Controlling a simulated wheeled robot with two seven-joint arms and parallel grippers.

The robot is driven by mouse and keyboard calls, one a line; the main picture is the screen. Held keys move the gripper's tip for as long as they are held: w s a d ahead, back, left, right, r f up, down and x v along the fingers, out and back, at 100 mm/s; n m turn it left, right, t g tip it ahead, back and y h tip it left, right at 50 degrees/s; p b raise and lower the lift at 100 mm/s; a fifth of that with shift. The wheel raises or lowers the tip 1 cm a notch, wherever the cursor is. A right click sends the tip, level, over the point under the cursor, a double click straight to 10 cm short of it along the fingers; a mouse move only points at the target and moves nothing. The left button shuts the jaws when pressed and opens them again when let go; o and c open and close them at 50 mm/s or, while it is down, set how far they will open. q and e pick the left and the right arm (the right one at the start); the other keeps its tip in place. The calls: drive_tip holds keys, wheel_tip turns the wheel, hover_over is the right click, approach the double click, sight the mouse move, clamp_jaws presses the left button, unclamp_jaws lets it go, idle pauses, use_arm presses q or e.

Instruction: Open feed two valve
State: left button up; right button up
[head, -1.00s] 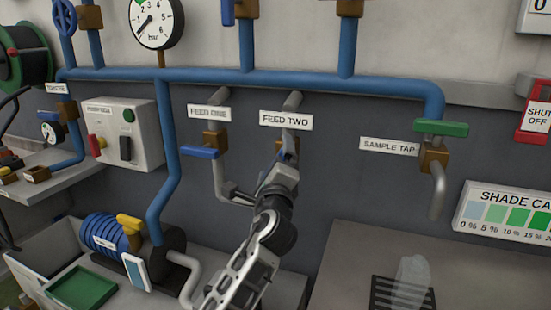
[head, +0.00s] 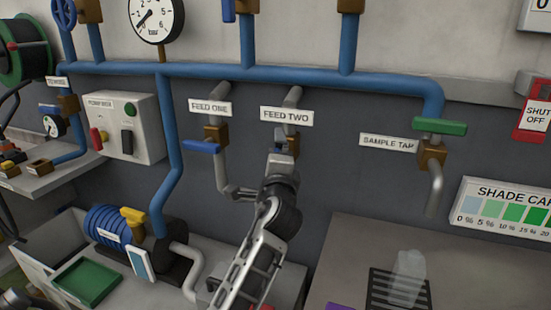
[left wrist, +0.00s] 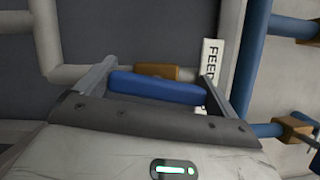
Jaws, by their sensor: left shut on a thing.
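The feed two valve has a brass body (head: 293,143) under the FEED TWO label (head: 286,116) on a grey pipe. My left gripper (head: 284,152) is at this valve and hides most of its handle in the head view. In the left wrist view the blue handle (left wrist: 157,88) lies between the two fingers of my left gripper (left wrist: 157,90), which is shut on it. The handle stretches from one finger to the other, in front of the brass body (left wrist: 155,72). The label (left wrist: 211,62) is partly hidden by a finger. My right gripper is not in view.
The feed one valve with its blue handle (head: 202,146) is close on the left. The sample tap with a green handle (head: 439,125) is on the right. A blue pipe (head: 167,150) runs down left of them. A clear vessel (head: 407,278) stands on a grate below.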

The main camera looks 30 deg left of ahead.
use_arm(q)
drive_tip(key=shift+f, duration=0.1)
drive_tip(key=o, duration=0.6)
drive_tip(key=shift+s, duration=0.1)
drive_tip(key=b+v, duration=0.1)
drive_tip(key=v, duration=0.6)
drive_tip(key=shift+s+d, duration=0.15)
